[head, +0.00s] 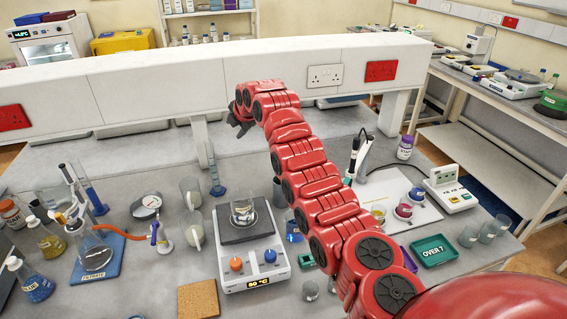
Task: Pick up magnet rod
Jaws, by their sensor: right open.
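I cannot make out a magnet rod for certain among the items on the grey bench. My right arm reaches forward across the bench. Its dark gripper (238,122) is at the arm's far end, open, high in front of the white bench ledge, with no object visible between its fingers. A hotplate stirrer (252,255) with an orange and a blue knob stands below the arm's left side. A glass beaker (243,213) sits on its dark plate. My left gripper is out of view. My right arm hides part of the bench behind it.
Left of the stirrer are labelled flasks (94,252), blue-based cylinders (216,177) and white jugs (194,230). Right of my arm are a green tray (433,250), a pH meter (450,188) and small cups (403,209). A cork mat (198,299) lies in front.

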